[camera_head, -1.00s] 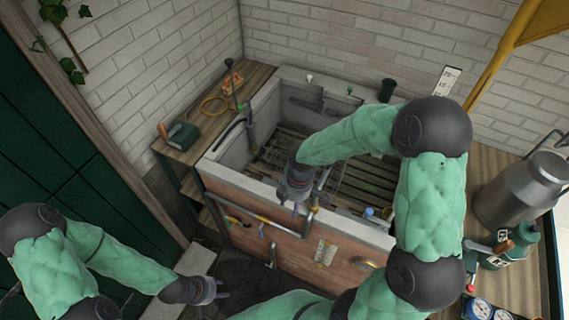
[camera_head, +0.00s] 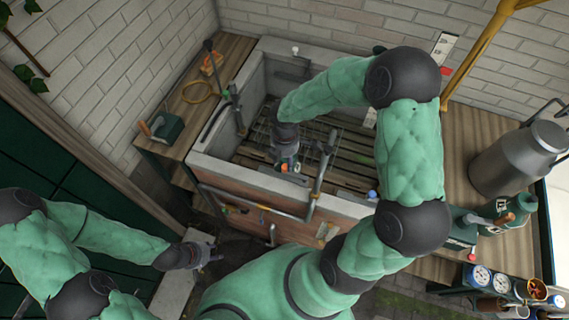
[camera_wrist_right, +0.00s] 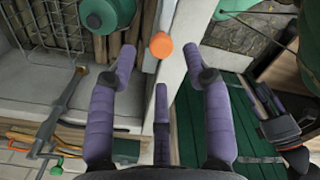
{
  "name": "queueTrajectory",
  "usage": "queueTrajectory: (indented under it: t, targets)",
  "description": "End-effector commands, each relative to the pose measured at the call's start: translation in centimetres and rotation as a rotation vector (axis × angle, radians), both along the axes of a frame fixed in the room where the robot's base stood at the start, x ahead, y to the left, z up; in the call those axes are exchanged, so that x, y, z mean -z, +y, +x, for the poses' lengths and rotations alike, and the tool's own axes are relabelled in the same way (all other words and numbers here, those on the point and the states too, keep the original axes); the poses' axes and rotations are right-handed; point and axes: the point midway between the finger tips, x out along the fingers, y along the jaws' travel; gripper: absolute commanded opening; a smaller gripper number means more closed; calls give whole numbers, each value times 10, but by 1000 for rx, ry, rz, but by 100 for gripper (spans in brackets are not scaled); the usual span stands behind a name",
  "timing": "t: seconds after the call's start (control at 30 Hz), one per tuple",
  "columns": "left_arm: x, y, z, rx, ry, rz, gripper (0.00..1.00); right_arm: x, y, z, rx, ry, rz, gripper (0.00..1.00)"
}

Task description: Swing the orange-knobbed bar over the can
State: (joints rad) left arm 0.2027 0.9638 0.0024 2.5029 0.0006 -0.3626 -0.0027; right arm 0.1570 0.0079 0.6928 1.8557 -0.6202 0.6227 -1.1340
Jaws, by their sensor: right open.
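The orange knob (camera_wrist_right: 161,45) shows in the right wrist view, ahead of my right gripper (camera_wrist_right: 163,72) and between the lines of its spread purple fingers, apart from them. A pale bar-like strip (camera_wrist_right: 172,28) runs beside the knob; I cannot tell if it is the bar or the sink rim. In the head view my right gripper (camera_head: 287,158) is over the sink's front part, with a small orange spot (camera_head: 284,168) by it. The metal can (camera_head: 515,160) stands on the right counter. My left gripper (camera_head: 205,254) is low at left, empty, its jaws too small to judge.
The stone sink (camera_head: 245,178) has a slatted floor and a grey pipe (camera_head: 322,175) at its front. A green round vessel (camera_wrist_right: 105,14) shows beside a wire rack (camera_wrist_right: 50,22).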

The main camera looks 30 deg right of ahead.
Motion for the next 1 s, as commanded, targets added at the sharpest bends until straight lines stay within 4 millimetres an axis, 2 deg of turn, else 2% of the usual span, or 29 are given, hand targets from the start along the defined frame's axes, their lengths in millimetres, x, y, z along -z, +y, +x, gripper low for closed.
queueTrajectory:
  t: [0.1,0.3,0.67,0.83,1.0]
  targets:
    - [4,0,0,0,0,0,40,20,0,-1,1,3,1,50]
    - [6,0,0,0,1,0,40,36,0,0,1,0,0,50]
    - [6,0,0,0,0,0,40,39,0,0,1,-1,0,50]
    - [6,0,0,0,0,0,40,39,0,0,1,-1,0,2]
    - [6,0,0,0,0,0,40,39,0,0,1,-1,1,0]
